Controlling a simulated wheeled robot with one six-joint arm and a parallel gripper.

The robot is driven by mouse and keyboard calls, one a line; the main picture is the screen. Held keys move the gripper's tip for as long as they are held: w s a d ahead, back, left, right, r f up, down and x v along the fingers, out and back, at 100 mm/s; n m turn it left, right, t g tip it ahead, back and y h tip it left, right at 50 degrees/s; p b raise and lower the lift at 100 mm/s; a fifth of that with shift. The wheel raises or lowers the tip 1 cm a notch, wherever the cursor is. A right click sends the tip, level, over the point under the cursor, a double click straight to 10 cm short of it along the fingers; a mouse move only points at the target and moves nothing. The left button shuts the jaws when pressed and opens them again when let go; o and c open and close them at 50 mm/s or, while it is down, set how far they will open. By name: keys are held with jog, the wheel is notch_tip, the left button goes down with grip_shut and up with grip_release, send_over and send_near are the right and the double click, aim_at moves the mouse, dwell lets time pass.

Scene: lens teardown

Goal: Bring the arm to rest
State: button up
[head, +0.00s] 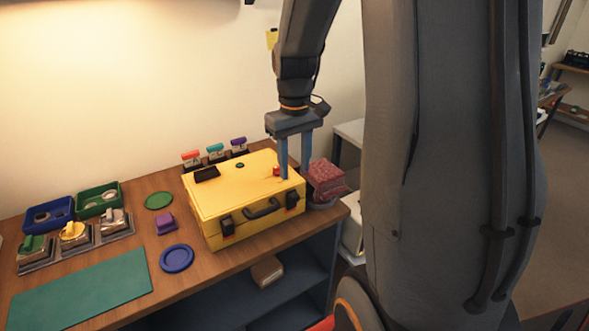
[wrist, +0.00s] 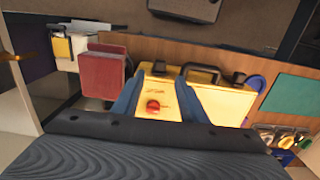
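My arm reaches over the table from the right in the head view. My gripper (head: 294,172) points down at the right end of the yellow case (head: 240,213), with its blue fingers spread apart. In the wrist view my gripper (wrist: 161,98) is open, with the yellow case's lid (wrist: 223,104) below it. A small red piece (wrist: 153,106) shows between the fingers; it also shows on the lid in the head view (head: 277,171). Nothing is seen held. I cannot tell whether the fingertips touch the lid.
A red block (head: 326,180) stands close right of the case. Left of the case are a purple block (head: 166,223), a blue disc (head: 177,258), a green disc (head: 159,201), blue (head: 48,228) and green trays (head: 99,212), and a green mat (head: 82,289). Coloured-top holders (head: 215,152) stand behind.

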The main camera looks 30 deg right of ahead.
dwell(0.3)
jog(key=s+a+f+b, duration=0.1)
jog(key=s+a+f, duration=0.2)
jog(key=a, duration=0.3)
jog(key=s+a+f+t+b, duration=0.1)
jog(key=s+a+f, duration=0.2)
jog(key=s+a, duration=0.3)
jog(key=shift+s+a, duration=0.3)
jog(key=shift+a, duration=0.2)
